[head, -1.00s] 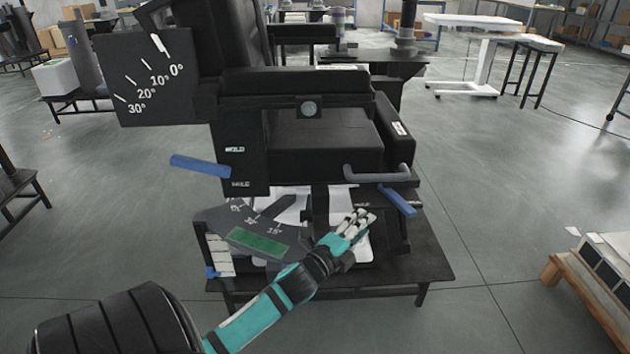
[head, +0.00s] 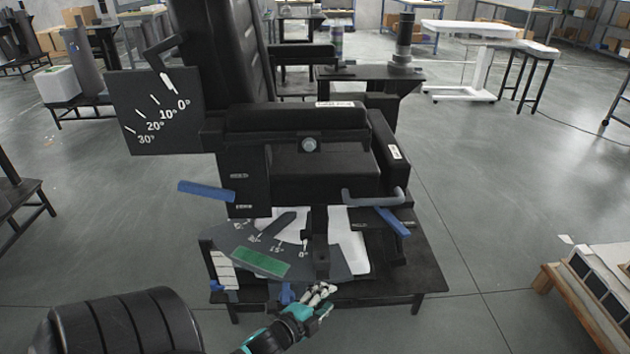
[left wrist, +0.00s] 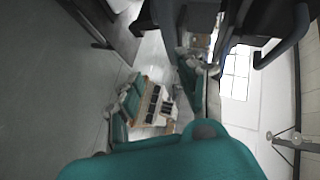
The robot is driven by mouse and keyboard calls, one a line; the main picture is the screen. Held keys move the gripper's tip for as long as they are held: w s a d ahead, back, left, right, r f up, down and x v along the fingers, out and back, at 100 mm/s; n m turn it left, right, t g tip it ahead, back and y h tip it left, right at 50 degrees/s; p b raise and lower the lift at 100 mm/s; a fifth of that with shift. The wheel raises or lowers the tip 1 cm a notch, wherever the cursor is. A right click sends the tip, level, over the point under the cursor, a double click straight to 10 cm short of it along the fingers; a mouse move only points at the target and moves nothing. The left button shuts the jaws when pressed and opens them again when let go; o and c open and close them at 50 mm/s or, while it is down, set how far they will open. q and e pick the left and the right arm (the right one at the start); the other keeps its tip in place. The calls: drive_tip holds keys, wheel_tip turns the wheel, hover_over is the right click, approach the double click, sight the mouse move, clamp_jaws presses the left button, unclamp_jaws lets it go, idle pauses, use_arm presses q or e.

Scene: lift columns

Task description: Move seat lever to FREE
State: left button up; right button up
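A black seat unit (head: 320,160) stands on a low black table. One blue lever (head: 206,191) sticks out to the left from its side panel (head: 242,182), tilted slightly down to the right. Small pale labels on that panel are too blurred to read. Another blue lever (head: 393,222) slopes down to the right below a grey handle (head: 373,197). I cannot tell which one is the seat lever. My left gripper (head: 322,294) is at the table's front edge, below and apart from both levers. Its pale fingers point up and right, with nothing visibly held. My right gripper is not in view.
A grey dial plate (head: 285,243) with a green strip lies under the seat, beside a small blue knob (head: 287,292). An angle plate (head: 155,110) juts out at upper left. A wooden rack (head: 590,295) stands at right. Floor between is clear.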

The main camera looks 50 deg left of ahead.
use_arm(q)
drive_tip(key=s+d+f+n+g+p, duration=0.2)
drive_tip(key=s+f+p, duration=0.3)
drive_tip(key=f, duration=0.3)
drive_tip(key=shift+s+d+f+n+g+h+p, duration=0.3)
drive_tip(key=shift+s+n+g+p, duration=0.1)
drive_tip(key=shift+n+g, duration=0.45)
drive_tip(key=shift+r, duration=0.1)
